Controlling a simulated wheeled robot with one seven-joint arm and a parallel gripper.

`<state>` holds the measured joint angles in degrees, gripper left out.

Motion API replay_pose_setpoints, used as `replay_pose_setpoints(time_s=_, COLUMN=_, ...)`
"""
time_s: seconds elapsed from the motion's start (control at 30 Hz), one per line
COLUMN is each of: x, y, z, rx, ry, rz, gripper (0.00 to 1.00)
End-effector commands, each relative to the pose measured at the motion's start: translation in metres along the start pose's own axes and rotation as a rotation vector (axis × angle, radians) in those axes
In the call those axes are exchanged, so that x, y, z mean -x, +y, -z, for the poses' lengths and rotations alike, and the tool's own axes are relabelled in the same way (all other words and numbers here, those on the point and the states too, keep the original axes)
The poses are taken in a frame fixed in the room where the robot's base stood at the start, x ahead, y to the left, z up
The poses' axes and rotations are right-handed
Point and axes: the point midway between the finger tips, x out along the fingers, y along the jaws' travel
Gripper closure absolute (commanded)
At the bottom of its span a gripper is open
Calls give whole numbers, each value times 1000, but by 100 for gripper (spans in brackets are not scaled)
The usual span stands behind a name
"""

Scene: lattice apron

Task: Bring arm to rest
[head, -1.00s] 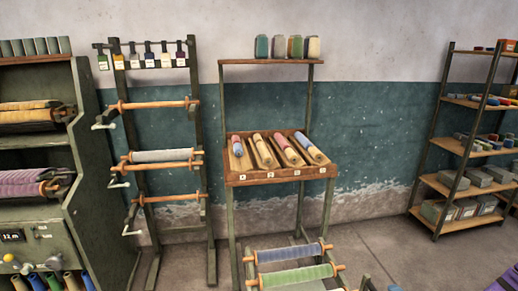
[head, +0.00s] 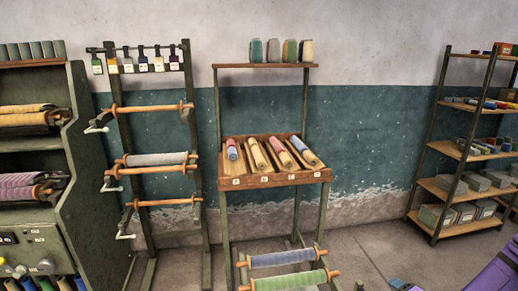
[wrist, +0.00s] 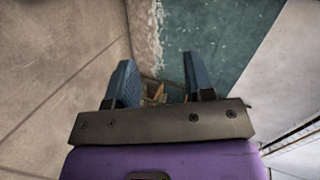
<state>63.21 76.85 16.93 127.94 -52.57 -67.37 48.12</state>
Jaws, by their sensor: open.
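My gripper (wrist: 157,85) shows in the wrist view with its two blue-grey fingers apart and nothing between them. Beyond the fingers are the floor, the peeling lower wall and a small, unclear piece of wooden furniture. In the head view a purple part of my arm (head: 495,268) shows at the lower right edge.
A wooden stand (head: 275,181) with a tray of several rolls is in the middle. A roller rack (head: 206,150) and a green cabinet (head: 85,165) stand left. A loaded shelf unit (head: 470,183) stands right. Floor is clear between stand and shelf.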

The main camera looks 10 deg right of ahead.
Motion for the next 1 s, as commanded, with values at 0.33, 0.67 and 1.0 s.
replay_pose_setpoints(time_s=0.33, x=-6, y=-59, z=31, rx=308, ry=-111, rz=-198, gripper=52)
replay_pose_setpoints(time_s=0.67, x=1, y=-141, z=52, rx=598, ry=-184, rz=-395, gripper=52)
replay_pose_setpoints(time_s=1.0, x=27, y=-238, z=52, rx=834, ry=-219, rz=-564, gripper=52)
